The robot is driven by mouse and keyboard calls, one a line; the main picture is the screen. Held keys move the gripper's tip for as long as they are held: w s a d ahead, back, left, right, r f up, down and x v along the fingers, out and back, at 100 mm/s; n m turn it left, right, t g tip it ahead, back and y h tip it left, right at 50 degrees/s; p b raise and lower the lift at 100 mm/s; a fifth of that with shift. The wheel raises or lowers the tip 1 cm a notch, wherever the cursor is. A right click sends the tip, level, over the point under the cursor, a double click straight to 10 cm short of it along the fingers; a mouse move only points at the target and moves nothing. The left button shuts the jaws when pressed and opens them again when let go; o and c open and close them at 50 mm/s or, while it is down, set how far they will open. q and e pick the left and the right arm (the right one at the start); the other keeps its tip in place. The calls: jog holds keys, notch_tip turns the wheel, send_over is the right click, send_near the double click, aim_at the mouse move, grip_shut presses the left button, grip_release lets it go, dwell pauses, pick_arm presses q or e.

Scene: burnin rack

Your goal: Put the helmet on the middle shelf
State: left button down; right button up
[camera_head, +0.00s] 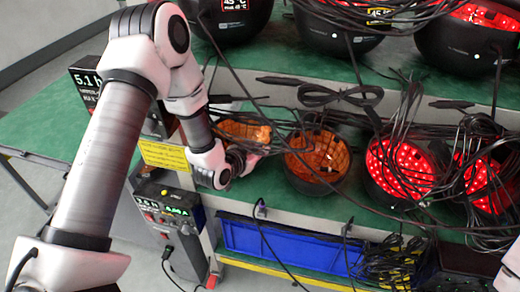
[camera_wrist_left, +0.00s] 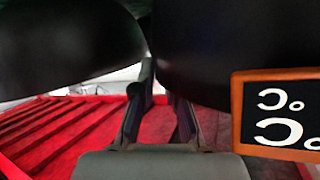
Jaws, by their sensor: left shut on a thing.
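A black helmet with an orange-lit inside (camera_head: 243,132) is at the left end of the middle shelf (camera_head: 372,213), partly hidden by my arm and cables. My left gripper (camera_head: 246,158) is at its near edge and shut on it; the fingers are small and partly covered in the head view. In the left wrist view the fingers (camera_wrist_left: 165,100) are close against a large dark shell (camera_wrist_left: 225,50), with another dark curved shell (camera_wrist_left: 60,45) to the left. Whether the helmet rests fully on the shelf I cannot tell. My right gripper is out of view.
Another orange-lit helmet (camera_head: 318,162) sits just right, then red-lit helmets (camera_head: 400,170). Loose black cables (camera_head: 345,95) drape across them. More helmets stand on the upper shelf (camera_head: 285,62). A blue bin (camera_head: 290,245) is below. A display box (camera_head: 88,82) stands behind my left arm.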

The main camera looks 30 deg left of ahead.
pick_arm(q)
jog(key=shift+f, duration=0.4)
jog(key=c, duration=1.1)
grip_release()
jog(key=shift+c, duration=0.2)
jog(key=v, duration=0.7)
jog(key=shift+s+r, duration=0.15)
jog(key=shift+s, duration=0.15)
